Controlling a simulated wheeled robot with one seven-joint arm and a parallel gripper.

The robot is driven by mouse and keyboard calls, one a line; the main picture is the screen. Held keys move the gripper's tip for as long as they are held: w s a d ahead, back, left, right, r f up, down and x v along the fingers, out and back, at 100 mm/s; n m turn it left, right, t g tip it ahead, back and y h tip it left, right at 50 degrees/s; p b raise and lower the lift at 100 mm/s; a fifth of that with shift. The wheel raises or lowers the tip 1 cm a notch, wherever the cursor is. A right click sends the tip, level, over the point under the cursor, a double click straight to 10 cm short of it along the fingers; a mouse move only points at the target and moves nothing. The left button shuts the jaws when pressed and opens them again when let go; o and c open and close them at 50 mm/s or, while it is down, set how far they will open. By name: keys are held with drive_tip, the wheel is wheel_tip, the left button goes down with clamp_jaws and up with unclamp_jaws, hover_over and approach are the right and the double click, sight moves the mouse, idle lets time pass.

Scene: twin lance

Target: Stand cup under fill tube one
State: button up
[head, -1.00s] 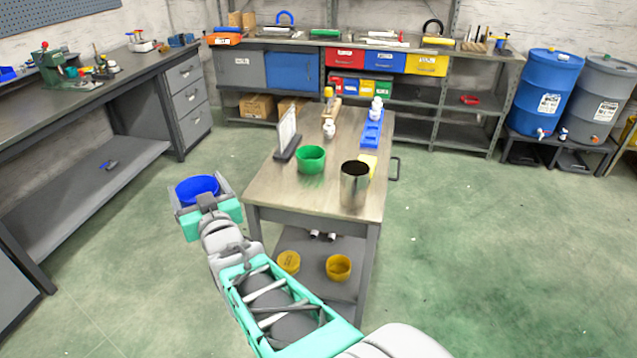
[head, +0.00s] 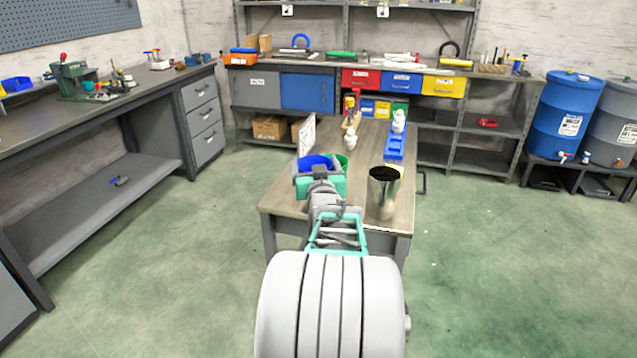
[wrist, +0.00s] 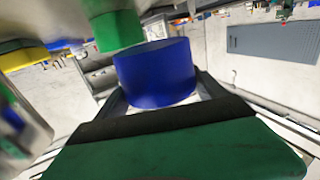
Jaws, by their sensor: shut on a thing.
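My gripper (head: 320,182) is shut on a blue cup (head: 313,162) and holds it over the near left part of the workbench table (head: 290,197). In the wrist view the blue cup (wrist: 156,74) sits between the two dark fingers. A green cup (head: 343,161) stands on the table just behind and right of the blue cup, partly hidden by it. The green cup (wrist: 113,31) also shows close to the blue cup in the wrist view; I cannot tell whether they touch. I cannot make out a fill tube in either view.
A metal canister (head: 384,187) stands on the table right of my gripper. A thin upright white panel (head: 307,135) stands behind the blue cup. A blue tray (head: 394,148) with white bottles lies farther back. Shelving and two drums (head: 566,117) are beyond; the floor at right is clear.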

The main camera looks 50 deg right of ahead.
drive_tip(key=shift+w+d+f, duration=0.25)
drive_tip(key=shift+d+f, duration=0.45)
drive_tip(key=shift+f, duration=0.25)
drive_tip(key=f+b, duration=0.2)
drive_tip(key=f, duration=0.1)
drive_tip(key=shift+w+d, duration=0.15)
drive_tip(key=shift+d, duration=0.15)
drive_tip(key=shift+f, duration=0.2)
drive_tip(key=shift+r, duration=0.1)
drive_tip(key=shift+f, duration=0.25)
drive_tip(key=o, duration=1.5)
drive_tip(key=shift+r, duration=0.1)
